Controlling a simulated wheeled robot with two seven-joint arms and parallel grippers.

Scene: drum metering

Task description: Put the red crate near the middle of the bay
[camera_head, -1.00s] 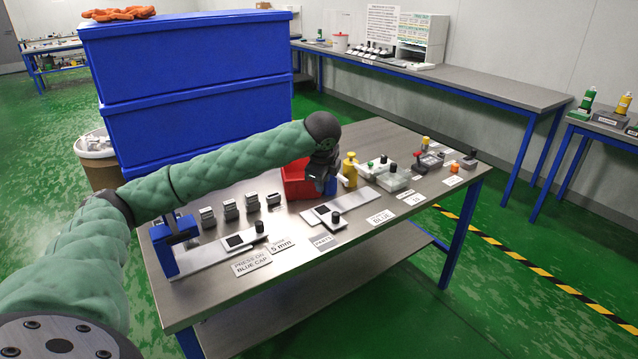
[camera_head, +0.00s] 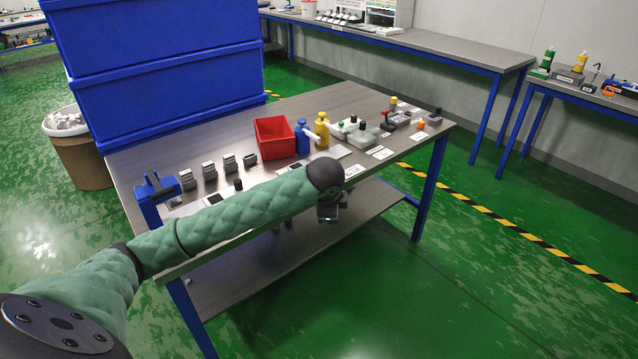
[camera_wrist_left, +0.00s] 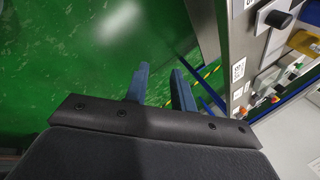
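The red crate (camera_head: 277,150) stands upright on the steel worktable (camera_head: 340,100), towards its back, just left of a blue bottle (camera_head: 302,138). It looks empty in the head view. My left gripper (camera_head: 333,212) hangs beyond the table's front edge, apart from the crate. In the left wrist view its two blue fingers (camera_wrist_left: 161,88) are spread with nothing between them, above green floor. The crate does not show clearly in the wrist view. I cannot tell which area is the bay. My right gripper is not in view.
A yellow bottle (camera_head: 322,131) stands right of the blue one. Several grey blocks (camera_head: 208,170) and a blue press (camera_head: 157,188) are left of the crate. A large blue container (camera_head: 165,100) rises behind the table. A lower shelf (camera_head: 270,265) lies under it.

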